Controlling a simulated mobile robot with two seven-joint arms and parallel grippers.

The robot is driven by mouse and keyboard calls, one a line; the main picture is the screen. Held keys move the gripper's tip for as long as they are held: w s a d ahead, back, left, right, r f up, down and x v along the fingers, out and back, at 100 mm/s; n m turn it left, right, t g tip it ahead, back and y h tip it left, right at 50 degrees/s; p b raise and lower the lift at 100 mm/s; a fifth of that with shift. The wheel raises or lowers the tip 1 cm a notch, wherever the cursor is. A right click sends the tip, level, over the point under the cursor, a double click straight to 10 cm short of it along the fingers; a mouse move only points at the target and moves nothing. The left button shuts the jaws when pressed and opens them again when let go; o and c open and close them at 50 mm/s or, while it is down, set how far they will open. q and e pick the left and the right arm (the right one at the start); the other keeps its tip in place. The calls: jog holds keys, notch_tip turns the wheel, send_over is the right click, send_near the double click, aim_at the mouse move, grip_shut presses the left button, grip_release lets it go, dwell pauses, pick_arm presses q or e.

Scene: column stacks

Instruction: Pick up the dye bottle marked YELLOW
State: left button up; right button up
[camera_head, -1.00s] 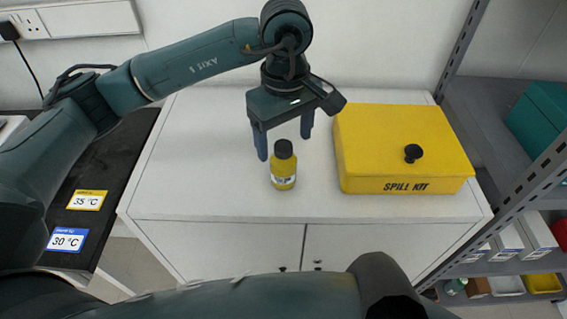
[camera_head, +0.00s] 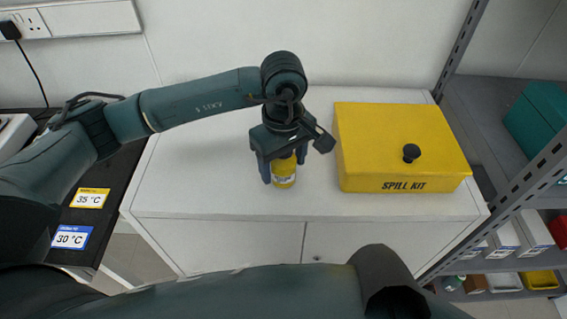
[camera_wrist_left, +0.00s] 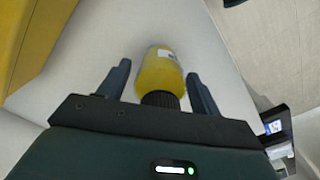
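The yellow dye bottle (camera_head: 284,174) stands upright on the white cabinet top, left of the spill kit. Its black cap is hidden under my gripper in the head view. My left gripper (camera_head: 284,170) is lowered over it, with one finger on each side. In the left wrist view the bottle (camera_wrist_left: 160,76) and its black cap lie between the open fingers of the gripper (camera_wrist_left: 163,80), with gaps showing on both sides. The label's writing is too small to read. My right gripper is not in view; a dark arm link of mine crosses the bottom of the head view.
A yellow spill kit box (camera_head: 400,147) with a black knob stands close to the right of the gripper. The white cabinet top (camera_head: 185,180) is clear on the left. A grey shelf rack (camera_head: 490,110) stands at the right. A dark bench with temperature labels (camera_head: 88,198) is at the left.

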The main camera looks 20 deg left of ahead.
pick_arm(q)
jog(key=c, duration=0.9)
jog(key=shift+r, duration=0.1)
jog(key=shift+c, duration=0.2)
